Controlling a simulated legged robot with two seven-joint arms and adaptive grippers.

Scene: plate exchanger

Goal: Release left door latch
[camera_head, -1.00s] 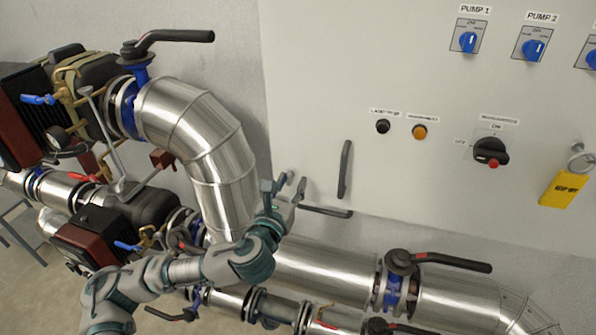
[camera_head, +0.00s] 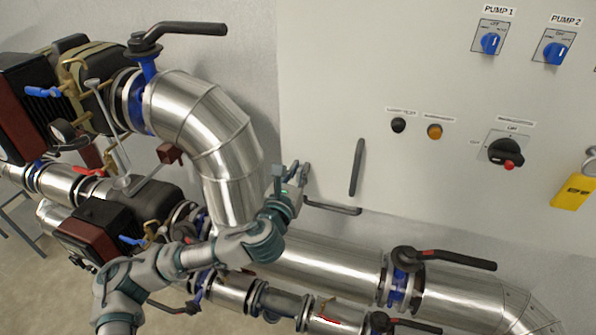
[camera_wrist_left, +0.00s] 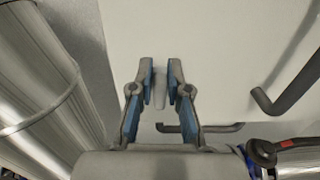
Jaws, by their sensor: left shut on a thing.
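My left gripper (camera_head: 292,172) is at the lower left edge of the pale grey cabinet door (camera_head: 330,110). In the left wrist view my left gripper (camera_wrist_left: 160,75) has its two blue-lined fingers close on either side of a small light grey piece, which looks like the latch (camera_wrist_left: 159,90). The fingers are shut on it. In the head view the gripper hides the latch. A dark upright handle (camera_head: 357,167) is on the door to the right of the gripper. My right gripper is not in view.
A dark horizontal bar (camera_head: 333,208) lies just below and right of the gripper. Large silver pipes (camera_head: 225,160) stand close on the left and run below. A valve with a black lever (camera_head: 455,259) is at the lower right. Switches (camera_head: 507,152) sit on the cabinet.

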